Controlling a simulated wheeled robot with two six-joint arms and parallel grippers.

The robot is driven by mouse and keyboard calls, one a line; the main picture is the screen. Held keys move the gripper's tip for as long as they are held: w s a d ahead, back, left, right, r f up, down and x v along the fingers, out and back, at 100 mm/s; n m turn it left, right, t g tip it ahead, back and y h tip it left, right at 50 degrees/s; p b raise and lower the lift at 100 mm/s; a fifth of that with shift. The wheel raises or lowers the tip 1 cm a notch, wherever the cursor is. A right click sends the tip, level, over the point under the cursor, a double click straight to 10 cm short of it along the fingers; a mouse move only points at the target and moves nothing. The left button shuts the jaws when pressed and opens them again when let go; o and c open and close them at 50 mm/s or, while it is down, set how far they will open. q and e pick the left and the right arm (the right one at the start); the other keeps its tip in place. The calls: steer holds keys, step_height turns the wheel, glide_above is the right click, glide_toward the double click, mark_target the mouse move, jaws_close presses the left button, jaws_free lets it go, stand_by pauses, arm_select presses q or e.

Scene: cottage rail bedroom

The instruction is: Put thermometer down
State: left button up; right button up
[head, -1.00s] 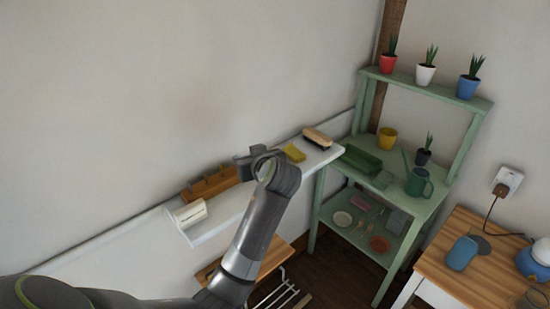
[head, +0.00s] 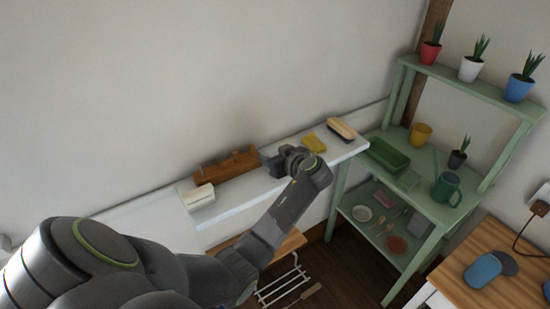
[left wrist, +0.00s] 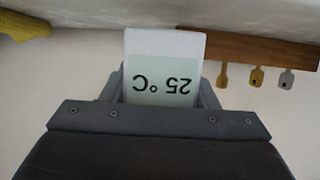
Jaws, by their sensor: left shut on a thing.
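My left gripper (head: 275,165) is over the white wall shelf (head: 230,209), between the wooden key rack and the yellow cloth. In the left wrist view, its jaws (left wrist: 165,98) are shut on the thermometer (left wrist: 165,45), a small white block with a pale display. The display reads 25 °C, upside down in that view. In the head view the gripper hides the thermometer. I cannot tell whether the thermometer touches the shelf. My right gripper is not in view.
The key rack (head: 225,169) and a white block (head: 198,196) are left of the gripper. The yellow cloth (head: 314,142) and a brush (head: 341,129) are to its right. A green shelf unit (head: 424,203) stands further right. The front left strip of the wall shelf is bare.

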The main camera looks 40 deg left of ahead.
arm_select(q)
steer(key=shift+f, duration=0.75)
steer(key=o, duration=1)
steer(key=shift+r, duration=0.15)
steer(key=shift+b+v, duration=1.15)
steer(key=shift+v, duration=4.85)
steer(key=shift+s, duration=0.1)
